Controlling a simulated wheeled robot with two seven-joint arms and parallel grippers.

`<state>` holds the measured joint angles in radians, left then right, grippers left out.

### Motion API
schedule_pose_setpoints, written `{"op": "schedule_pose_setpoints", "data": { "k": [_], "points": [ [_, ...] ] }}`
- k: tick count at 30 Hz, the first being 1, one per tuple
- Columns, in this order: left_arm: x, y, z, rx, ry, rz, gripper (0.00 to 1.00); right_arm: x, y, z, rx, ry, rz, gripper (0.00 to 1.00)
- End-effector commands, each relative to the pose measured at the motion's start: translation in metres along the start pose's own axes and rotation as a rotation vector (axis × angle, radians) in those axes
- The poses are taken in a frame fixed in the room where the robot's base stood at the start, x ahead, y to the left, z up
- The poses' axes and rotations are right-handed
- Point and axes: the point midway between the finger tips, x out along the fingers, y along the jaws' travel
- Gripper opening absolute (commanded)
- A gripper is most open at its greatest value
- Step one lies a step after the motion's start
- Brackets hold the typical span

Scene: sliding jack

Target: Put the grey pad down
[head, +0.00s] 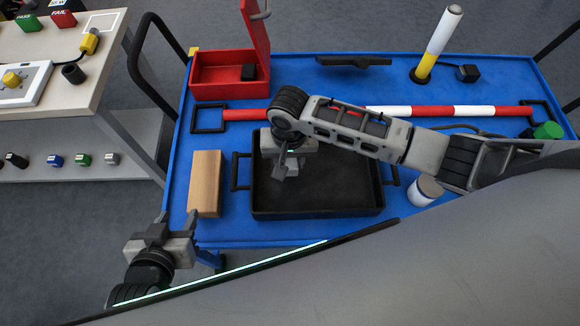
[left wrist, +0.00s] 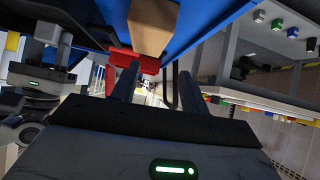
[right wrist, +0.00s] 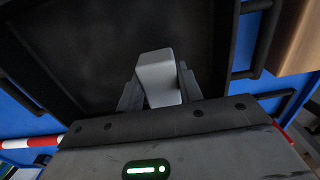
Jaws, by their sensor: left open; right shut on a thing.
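My right gripper (head: 284,170) hangs over the left part of the black tray (head: 340,209) on the blue cart. In the right wrist view my right gripper (right wrist: 160,95) is shut on the grey pad (right wrist: 156,70), a small pale block between its fingers, with the dark tray floor behind it. Whether the pad touches the tray floor I cannot tell. In the head view the pad is mostly hidden by the gripper. My left gripper (head: 170,234) is open and empty off the cart's front left corner; its spread fingers also show in the left wrist view (left wrist: 155,92).
A wooden block (head: 205,184) stands left of the tray. A red-and-white bar (head: 470,111) lies behind it, and a red box (head: 222,91) stands at the back left. A white cylinder (head: 425,189) is right of the tray. A side bench (head: 60,85) is at the left.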

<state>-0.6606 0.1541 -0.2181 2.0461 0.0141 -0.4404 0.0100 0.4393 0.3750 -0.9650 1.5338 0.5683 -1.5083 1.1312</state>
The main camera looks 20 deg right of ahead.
Motion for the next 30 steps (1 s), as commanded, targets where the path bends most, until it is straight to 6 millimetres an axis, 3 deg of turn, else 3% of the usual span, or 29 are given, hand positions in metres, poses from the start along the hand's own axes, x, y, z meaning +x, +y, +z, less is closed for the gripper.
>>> {"op": "schedule_pose_setpoints", "data": {
  "k": [1, 6, 19, 20, 22, 30],
  "points": [
    [0.0, 0.0, -0.001, -0.001, 0.002, 0.0, 0.45, 0.009, 0.002, 0.008, -0.001, -0.004, 0.002, 0.12],
    [0.003, 0.001, 0.001, -0.005, 0.009, 0.001, 0.45, 0.035, 0.001, 0.007, 0.001, -0.002, 0.001, 0.12],
    [0.002, 0.002, -0.005, -0.01, 0.019, 0.002, 0.45, 0.041, 0.001, 0.007, 0.0, -0.001, -0.001, 0.12],
    [0.002, 0.002, -0.005, -0.01, 0.019, 0.002, 0.45, 0.041, 0.001, 0.007, -0.001, -0.001, -0.001, 0.39],
    [0.002, 0.002, -0.004, -0.01, 0.017, 0.003, 0.45, 0.041, 0.001, 0.007, -0.001, -0.001, 0.0, 0.58],
    [0.001, 0.003, 0.001, -0.011, 0.006, 0.004, 0.45, 0.04, 0.001, 0.007, -0.001, -0.001, 0.0, 0.58]
  ]
}}
